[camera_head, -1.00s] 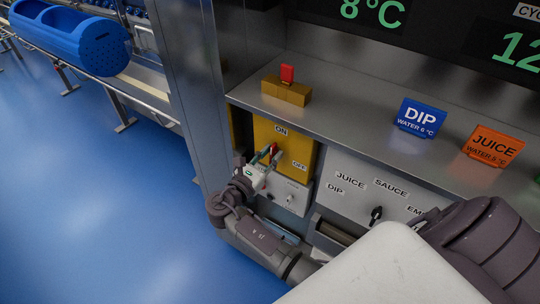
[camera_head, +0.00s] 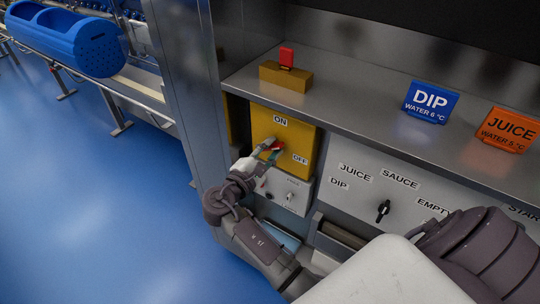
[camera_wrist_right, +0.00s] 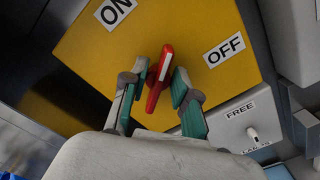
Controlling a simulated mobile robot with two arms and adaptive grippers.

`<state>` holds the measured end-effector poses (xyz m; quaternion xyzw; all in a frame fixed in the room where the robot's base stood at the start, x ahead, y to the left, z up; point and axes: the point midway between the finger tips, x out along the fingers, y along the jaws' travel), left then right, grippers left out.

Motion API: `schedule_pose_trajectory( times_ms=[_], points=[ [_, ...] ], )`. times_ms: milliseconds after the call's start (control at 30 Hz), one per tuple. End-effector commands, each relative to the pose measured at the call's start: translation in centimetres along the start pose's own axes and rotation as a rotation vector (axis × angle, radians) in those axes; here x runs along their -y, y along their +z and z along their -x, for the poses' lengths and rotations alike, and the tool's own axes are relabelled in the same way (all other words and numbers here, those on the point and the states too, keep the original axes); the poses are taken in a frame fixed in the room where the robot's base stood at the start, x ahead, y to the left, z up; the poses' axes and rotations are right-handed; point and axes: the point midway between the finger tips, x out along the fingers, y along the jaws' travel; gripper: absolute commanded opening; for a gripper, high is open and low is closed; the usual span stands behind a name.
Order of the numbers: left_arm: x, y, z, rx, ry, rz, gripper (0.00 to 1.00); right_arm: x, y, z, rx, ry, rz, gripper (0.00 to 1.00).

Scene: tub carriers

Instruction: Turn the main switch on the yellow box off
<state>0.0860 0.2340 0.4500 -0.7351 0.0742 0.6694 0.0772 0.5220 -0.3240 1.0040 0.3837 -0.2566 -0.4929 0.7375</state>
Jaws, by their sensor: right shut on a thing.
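The yellow box (camera_head: 299,137) is set under the steel shelf, with an ON label (camera_head: 281,122) at its top and an OFF label (camera_head: 300,158) at its right. Its red switch handle (camera_head: 278,146) also shows in the right wrist view (camera_wrist_right: 165,63), with a white stripe. There it points upward, leaning slightly right, between the ON and OFF labels. My right gripper (camera_head: 271,151) is at the front of the box, shut on the red handle, with one finger (camera_wrist_right: 137,78) on each side of it. The handle's base is partly hidden. My left gripper is not in view.
A small yellow block with a red tab (camera_head: 286,75) stands on the shelf, with blue DIP (camera_head: 430,101) and orange JUICE (camera_head: 508,128) signs. Below are a grey panel with a black knob (camera_head: 383,210) and a small panel (camera_head: 290,192). Blue floor is clear at left.

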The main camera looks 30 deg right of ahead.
Motion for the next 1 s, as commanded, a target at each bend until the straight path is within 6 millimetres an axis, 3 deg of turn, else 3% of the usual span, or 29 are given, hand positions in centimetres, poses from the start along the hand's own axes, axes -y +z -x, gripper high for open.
schedule_pose_trajectory(
  times_ms=[33,500,1000],
  points=[
    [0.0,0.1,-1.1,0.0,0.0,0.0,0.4,0.4,-0.2,-0.1,0.002,0.0,-0.048,0.0],
    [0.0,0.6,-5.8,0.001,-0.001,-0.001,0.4,0.7,-0.3,-0.1,0.001,0.0,-0.446,0.0],
    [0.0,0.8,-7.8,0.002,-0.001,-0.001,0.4,0.5,-0.1,-0.1,0.002,0.0,-0.621,0.0]
  ],
)
